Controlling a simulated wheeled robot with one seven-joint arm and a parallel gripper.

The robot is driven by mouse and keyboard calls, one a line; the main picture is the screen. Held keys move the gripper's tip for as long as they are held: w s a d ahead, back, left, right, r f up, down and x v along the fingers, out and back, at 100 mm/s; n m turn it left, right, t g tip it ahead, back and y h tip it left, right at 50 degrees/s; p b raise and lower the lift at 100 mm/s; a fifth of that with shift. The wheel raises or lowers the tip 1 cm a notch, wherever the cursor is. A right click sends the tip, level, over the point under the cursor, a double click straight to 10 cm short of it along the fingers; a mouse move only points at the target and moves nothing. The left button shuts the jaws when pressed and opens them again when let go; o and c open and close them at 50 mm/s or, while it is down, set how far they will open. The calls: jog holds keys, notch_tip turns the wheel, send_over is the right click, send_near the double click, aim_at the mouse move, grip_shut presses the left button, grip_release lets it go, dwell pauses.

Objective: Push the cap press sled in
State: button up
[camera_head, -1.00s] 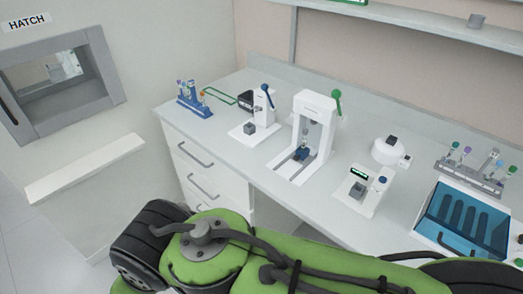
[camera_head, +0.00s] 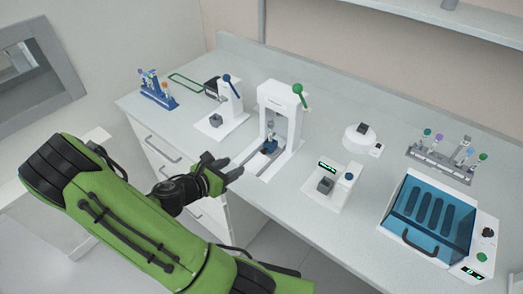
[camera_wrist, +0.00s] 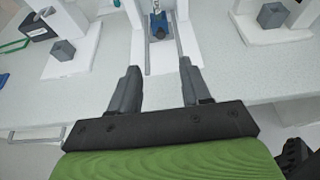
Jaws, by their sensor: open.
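The cap press is a white frame (camera_head: 281,97) with a green-knobbed lever (camera_head: 299,92), in the middle of the bench. Its blue sled (camera_head: 269,146) sits on a pale track at the base, under the press head. In the wrist view the sled (camera_wrist: 158,24) lies straight ahead between two grey rails, with something small standing on it. My gripper (camera_head: 226,170) is at the bench's front edge, before the track, pointing toward the sled. In the wrist view its two fingers (camera_wrist: 157,82) are apart with nothing between them. The fingers are short of the sled and not touching it.
A smaller press with a blue-knobbed lever (camera_head: 229,103) stands left of the cap press. A small device with a green display (camera_head: 328,186) stands to its right. Farther right are a round white device (camera_head: 361,139), a tube rack (camera_head: 440,157) and a blue-lidded box (camera_head: 432,215).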

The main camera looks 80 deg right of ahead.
aim_at(263, 152)
jog(key=x, duration=0.7)
jog(key=b+x, duration=0.1)
jog(key=x, duration=0.6)
jog(key=shift+s+d+f, duration=0.15)
jog(key=shift+d+f, duration=0.1)
jog(key=shift+f, duration=0.15)
grip_shut()
